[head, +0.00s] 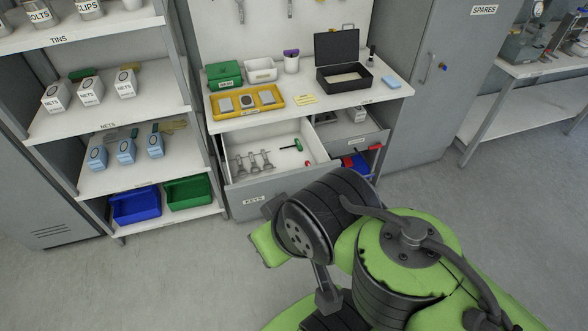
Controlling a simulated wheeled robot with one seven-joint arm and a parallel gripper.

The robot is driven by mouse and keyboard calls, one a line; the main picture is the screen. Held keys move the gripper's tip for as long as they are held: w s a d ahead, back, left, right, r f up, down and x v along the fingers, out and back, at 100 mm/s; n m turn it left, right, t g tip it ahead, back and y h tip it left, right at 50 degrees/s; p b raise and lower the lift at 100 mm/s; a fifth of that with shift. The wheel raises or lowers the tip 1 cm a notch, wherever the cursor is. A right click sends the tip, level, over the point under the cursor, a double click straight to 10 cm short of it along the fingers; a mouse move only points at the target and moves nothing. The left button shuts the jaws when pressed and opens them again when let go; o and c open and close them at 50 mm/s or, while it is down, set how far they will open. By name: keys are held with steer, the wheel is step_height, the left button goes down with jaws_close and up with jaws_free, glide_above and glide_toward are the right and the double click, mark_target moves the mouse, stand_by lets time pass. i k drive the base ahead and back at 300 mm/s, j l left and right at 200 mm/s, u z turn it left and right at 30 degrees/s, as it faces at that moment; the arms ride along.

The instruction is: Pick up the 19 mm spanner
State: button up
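Grey metal tools that look like spanners (254,162) lie side by side in the left part of an open white-lined drawer (285,143) under the workbench. They are small in the head view. I cannot read any size, so I cannot tell which is the 19 mm one. A green-handled tool (291,146) and a small red item (307,163) lie to their right in the same drawer. My green and black arm fills the lower middle and right of the view, in front of the drawers. My gripper's fingers do not show.
The workbench top (309,116) holds a yellow tray (247,102), green box (224,73) and open black case (344,77). Another open drawer (349,137) and a blue bin (356,165) are to the right. Shelving (107,112) stands left, a grey cabinet (424,105) right. Floor (170,272) is clear at left.

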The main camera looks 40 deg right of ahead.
mark_target(251, 156)
steer(key=l+z, duration=0.15)
steer(key=z, duration=0.2)
steer(key=k+l+z, duration=0.1)
steer(key=z, duration=0.2)
steer(key=i+l, duration=1.15)
steer(key=i, duration=0.15)
